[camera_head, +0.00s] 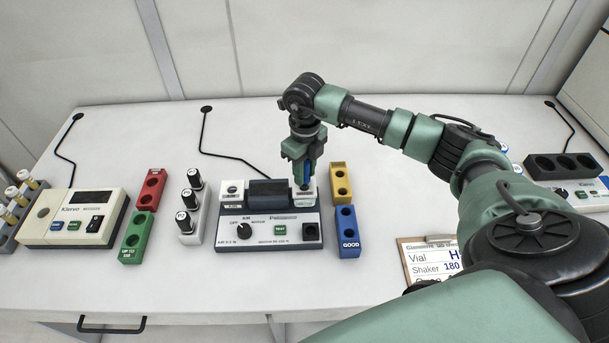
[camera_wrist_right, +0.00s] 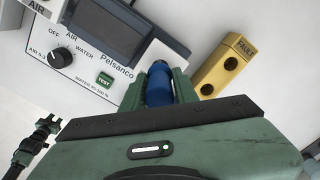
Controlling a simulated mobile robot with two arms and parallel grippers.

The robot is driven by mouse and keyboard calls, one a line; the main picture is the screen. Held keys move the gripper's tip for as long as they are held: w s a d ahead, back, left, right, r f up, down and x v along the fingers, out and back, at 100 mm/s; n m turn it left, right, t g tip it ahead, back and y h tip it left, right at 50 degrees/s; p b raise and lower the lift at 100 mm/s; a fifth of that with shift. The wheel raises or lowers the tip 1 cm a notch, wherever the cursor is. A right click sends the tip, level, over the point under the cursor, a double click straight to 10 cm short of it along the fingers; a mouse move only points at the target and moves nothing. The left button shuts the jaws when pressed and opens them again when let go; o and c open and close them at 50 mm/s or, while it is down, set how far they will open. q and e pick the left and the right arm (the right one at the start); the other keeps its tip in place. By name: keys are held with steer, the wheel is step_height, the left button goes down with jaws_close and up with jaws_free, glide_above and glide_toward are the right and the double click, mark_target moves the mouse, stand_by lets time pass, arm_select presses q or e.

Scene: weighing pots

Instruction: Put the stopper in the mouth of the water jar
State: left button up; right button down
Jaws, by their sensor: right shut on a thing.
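My right gripper (camera_head: 304,178) points down over the back right part of the Pelsanco instrument (camera_head: 269,232). It is shut on a blue piece with a dark end, which I take for the stopper; the blue piece (camera_wrist_right: 159,84) shows between the fingers in the right wrist view. Below the gripper a pale block (camera_head: 304,199) stands at the instrument's right, probably the water jar's holder. The gripper hides the jar's mouth, so I cannot tell whether the blue piece touches it. A similar pale block marked AIR (camera_head: 232,192) stands at the left.
A yellow FAULT block (camera_head: 341,183) and a blue GOOD block (camera_head: 347,232) stand just right of the instrument. A white rack of black-capped vials (camera_head: 190,208) stands left. A clipboard (camera_head: 430,260) lies at right. The front table strip is clear.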

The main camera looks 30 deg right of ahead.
mark_target(305, 177)
step_height(305, 177, down, 3)
steer(key=shift+r, duration=0.15)
arm_select(q)
steer(key=shift+a+r, duration=0.3)
steer(key=shift+a, duration=0.15)
arm_select(e)
steer(key=shift+f, duration=0.25)
steer(key=c, duration=1.1)
jaws_free()
steer(key=shift+r, duration=0.1)
arm_select(q)
steer(key=shift+f, duration=0.1)
arm_select(e)
steer(key=shift+r, duration=0.15)
